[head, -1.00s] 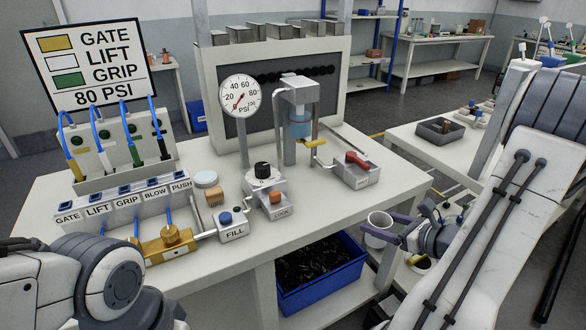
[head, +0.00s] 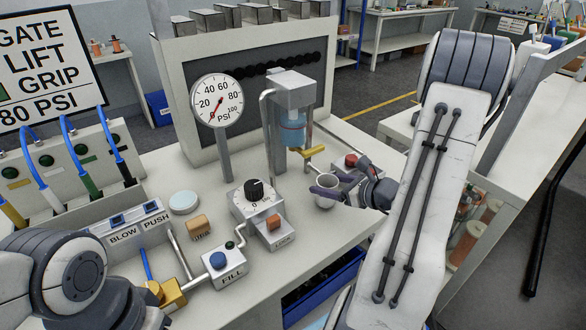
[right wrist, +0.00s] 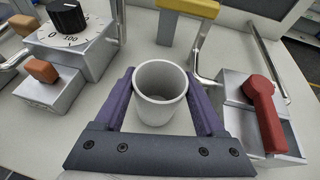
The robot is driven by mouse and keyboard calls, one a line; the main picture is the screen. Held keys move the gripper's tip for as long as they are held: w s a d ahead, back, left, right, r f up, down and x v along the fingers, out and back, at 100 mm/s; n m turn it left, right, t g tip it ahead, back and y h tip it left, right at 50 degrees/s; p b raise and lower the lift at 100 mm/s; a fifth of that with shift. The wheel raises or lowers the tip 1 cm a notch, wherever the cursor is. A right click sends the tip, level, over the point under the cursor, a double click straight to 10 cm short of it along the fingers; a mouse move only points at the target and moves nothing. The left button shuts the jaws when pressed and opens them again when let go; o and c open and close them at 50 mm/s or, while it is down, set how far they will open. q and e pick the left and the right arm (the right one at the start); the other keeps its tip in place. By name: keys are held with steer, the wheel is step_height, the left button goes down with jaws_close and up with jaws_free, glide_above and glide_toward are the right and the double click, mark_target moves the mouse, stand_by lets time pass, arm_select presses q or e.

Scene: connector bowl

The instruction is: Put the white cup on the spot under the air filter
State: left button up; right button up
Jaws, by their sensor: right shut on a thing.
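The white cup (head: 328,190) is upright between the purple fingers of my right gripper (head: 329,186), which is shut on it. In the right wrist view the cup (right wrist: 160,92) is seen from above, open and empty, with a finger on each side. The air filter (head: 292,127), a blue bowl under a grey metal head, hangs on its stand behind and left of the cup. A yellow lever (head: 313,153) is on its right side. The spot under the filter cannot be made out. Only my left arm shows at the lower left; its gripper is out of view.
The dial block (head: 253,197) and the LOCK block (head: 275,233) stand left of the cup. A block with a red lever (right wrist: 262,105) is close on the right. A gauge (head: 217,100) on a post stands behind.

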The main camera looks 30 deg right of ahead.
steer(key=w, duration=0.2)
steer(key=w+a+p, duration=0.1)
steer(key=w, duration=0.2)
steer(key=w+a, duration=0.1)
steer(key=w, duration=0.2)
steer(key=shift+w+a, duration=0.1)
steer(key=shift+w, duration=0.15)
steer(key=x, duration=0.1)
steer(key=p+x, duration=0.1)
steer(key=x, duration=0.1)
steer(key=shift+w+r, duration=0.25)
steer(key=shift+w, duration=0.1)
steer(key=shift+f, duration=0.5)
